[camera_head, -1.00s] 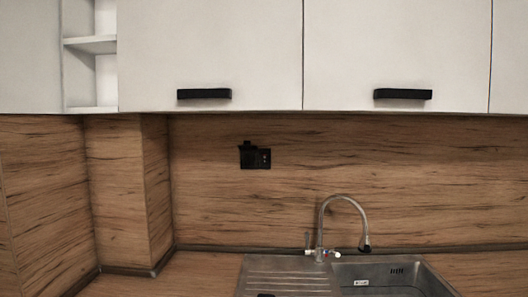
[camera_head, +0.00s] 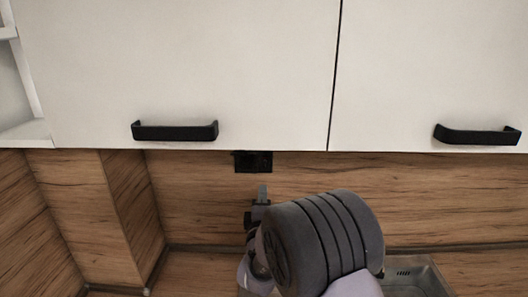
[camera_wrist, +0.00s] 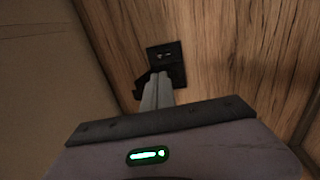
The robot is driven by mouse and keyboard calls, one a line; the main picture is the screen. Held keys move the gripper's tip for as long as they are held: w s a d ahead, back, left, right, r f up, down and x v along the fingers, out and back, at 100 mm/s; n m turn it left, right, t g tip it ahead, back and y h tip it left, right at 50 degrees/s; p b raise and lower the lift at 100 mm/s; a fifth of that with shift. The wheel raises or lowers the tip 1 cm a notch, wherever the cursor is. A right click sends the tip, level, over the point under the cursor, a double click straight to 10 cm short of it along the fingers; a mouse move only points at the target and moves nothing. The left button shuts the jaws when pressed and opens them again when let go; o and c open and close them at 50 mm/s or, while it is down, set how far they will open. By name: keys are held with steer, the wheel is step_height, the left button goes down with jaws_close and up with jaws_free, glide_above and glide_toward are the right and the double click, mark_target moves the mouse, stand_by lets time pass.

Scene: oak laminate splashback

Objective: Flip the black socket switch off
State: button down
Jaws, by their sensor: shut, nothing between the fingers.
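The black socket (camera_head: 254,162) is mounted on the wood splashback, just under the white cabinets in the head view. In the wrist view the black socket (camera_wrist: 167,57) lies straight beyond my fingertips, and part of it is hidden behind them. My gripper (camera_head: 262,190) is shut and empty, pointing up, below the socket in the head view. In the wrist view my gripper (camera_wrist: 156,78) has its fingers together close to the socket. I cannot tell whether they touch it. The switch position is too small and dark to tell.
White wall cabinets with black handles (camera_head: 175,131) hang directly above the socket. A steel sink (camera_head: 412,273) is at the lower right, partly hidden by my arm. A wood-clad corner column (camera_head: 135,210) stands to the left.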

mark_target(265, 160)
steer(key=w+p, duration=0.1)
steer(key=w, duration=0.3)
steer(key=w+r+p, duration=0.1)
steer(key=w, duration=0.8)
steer(key=shift+w+r+p, duration=0.3)
steer(key=shift+p, duration=0.1)
steer(key=shift+w+r+b, duration=0.15)
steer(key=shift+b, duration=0.2)
steer(key=shift+d, duration=0.15)
